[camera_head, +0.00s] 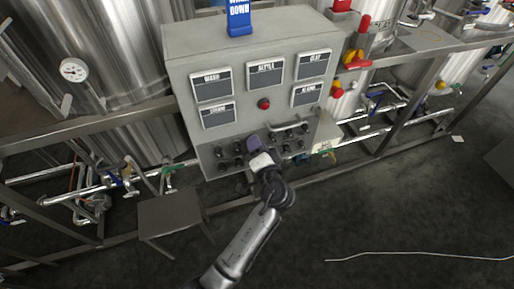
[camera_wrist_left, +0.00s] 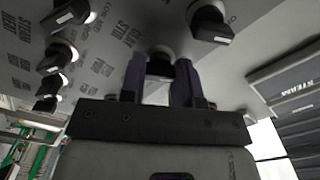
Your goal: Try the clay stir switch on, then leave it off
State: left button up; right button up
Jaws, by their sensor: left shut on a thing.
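The grey control box (camera_head: 184,130) stands in the middle of the head view, with rows of black rotary switches low on its front. A plate that seems to read CLAY (camera_head: 314,64) is at its upper right. My left gripper (camera_head: 254,141) is at the switch rows and covers part of them. In the left wrist view its two purple-grey fingers (camera_wrist_left: 159,72) are closed on either side of a black switch knob (camera_wrist_left: 160,68). STIR lettering shows on the panel near it. I cannot read which switch this is or its exact setting. My right gripper is not in view.
More black knobs (camera_wrist_left: 210,24) sit close around the gripper. A red button (camera_head: 264,104) is above the switch rows. Steel tanks, pipes and frame rails flank the box. A small stool (camera_head: 168,212) stands at lower left.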

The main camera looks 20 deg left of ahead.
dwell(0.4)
pick_arm(q)
jog(key=o, duration=0.9)
